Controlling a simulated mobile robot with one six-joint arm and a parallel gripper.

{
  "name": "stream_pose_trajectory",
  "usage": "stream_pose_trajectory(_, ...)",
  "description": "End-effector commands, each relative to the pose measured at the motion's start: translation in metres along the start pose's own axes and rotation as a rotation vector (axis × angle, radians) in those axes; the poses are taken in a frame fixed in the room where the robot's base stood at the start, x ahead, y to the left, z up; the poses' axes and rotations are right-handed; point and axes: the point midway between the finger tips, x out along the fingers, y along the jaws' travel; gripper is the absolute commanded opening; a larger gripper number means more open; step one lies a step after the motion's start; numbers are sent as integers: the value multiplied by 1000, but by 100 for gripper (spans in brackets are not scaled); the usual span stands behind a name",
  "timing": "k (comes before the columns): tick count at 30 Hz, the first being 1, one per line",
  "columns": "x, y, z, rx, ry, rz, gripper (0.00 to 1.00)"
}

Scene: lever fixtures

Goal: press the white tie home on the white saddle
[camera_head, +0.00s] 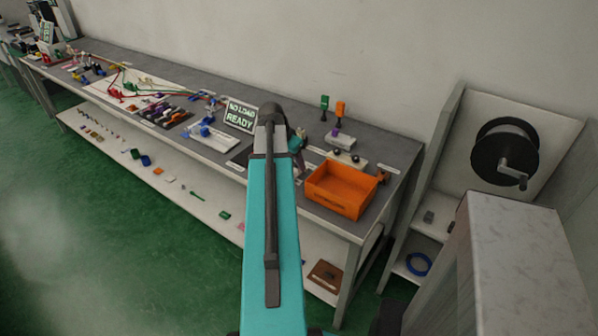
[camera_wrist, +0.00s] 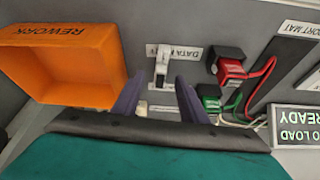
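In the wrist view a narrow white upright piece (camera_wrist: 162,66), which looks like the white tie on its saddle, stands in front of a label starting "DATA". I cannot separate tie from saddle or tell how far the tie is pressed down. My gripper (camera_wrist: 160,80) has two purple fingers spread apart, pointing toward the white piece, one on either side of it in the picture. Nothing shows held between them.
An orange REWORK bin (camera_wrist: 60,65) stands close left of the fingers. Red (camera_wrist: 232,70) and green (camera_wrist: 210,102) connectors with cables lie close right. A NO LOAD READY display (camera_head: 240,115) stands on the grey bench. A hand-cranked reel (camera_head: 505,152) is at the far right.

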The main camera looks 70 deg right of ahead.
Motion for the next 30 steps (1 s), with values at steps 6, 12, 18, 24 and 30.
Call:
stream_pose_trajectory(6, 12, 0, -1, 0, -1, 1, 39)
stream_pose_trajectory(12, 29, -1, -2, 0, -1, 2, 39)
stream_pose_trajectory(18, 46, 0, -1, 0, -1, 1, 39)
stream_pose_trajectory(24, 51, 0, -1, 1, 0, 0, 39)
stream_pose_trajectory(30, 50, 0, -1, 1, 0, 0, 39)
